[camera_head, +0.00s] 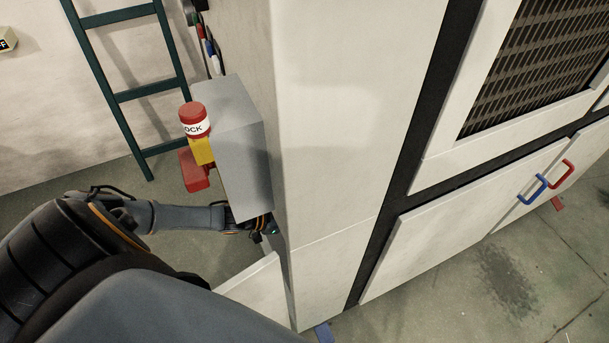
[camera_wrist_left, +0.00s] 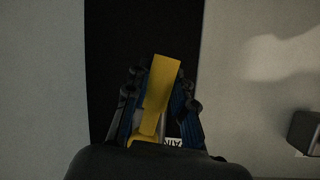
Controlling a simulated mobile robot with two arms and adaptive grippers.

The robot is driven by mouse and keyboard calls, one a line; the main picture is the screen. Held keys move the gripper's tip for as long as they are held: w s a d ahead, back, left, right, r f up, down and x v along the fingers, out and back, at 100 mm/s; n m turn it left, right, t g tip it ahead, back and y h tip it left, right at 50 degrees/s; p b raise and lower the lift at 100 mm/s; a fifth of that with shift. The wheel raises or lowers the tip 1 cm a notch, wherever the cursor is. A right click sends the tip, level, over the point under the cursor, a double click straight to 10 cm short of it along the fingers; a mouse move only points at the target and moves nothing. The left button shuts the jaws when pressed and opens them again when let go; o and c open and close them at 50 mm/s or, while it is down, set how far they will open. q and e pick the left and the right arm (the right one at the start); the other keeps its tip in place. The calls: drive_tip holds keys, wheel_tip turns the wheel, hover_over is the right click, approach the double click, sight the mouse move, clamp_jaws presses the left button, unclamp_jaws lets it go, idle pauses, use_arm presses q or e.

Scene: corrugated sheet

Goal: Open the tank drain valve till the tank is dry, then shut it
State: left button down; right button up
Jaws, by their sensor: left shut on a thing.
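My left gripper (camera_head: 262,228) reaches in low under a grey box on the side of the large pale cabinet (camera_head: 335,120); the box and cabinet corner hide much of its front. In the left wrist view, my left gripper (camera_wrist_left: 160,100) is shut on a yellow lever (camera_wrist_left: 163,80), with a finger on either side of it. The lever stands out against a dark vertical strip. I cannot see the valve body, the tank or any water. My right gripper is not in view.
The grey box (camera_head: 232,150) carries a red-capped lockout piece (camera_head: 194,120) with a red block (camera_head: 194,170) below. A green ladder (camera_head: 130,95) leans at the wall. Cabinet doors have blue (camera_head: 532,190) and red (camera_head: 562,175) handles. Floor at right is open.

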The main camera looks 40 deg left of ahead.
use_arm(q)
drive_tip(key=shift+s+d+f+n+g+h+b, duration=0.15)
drive_tip(key=shift+s+d+n+g+h+b, duration=0.25)
drive_tip(key=shift+d+n, duration=0.3)
drive_tip(key=c, duration=1.1)
unclamp_jaws()
drive_tip(key=v, duration=1.2)
drive_tip(key=shift+s+f, duration=0.15)
drive_tip(key=shift+f, duration=0.05)
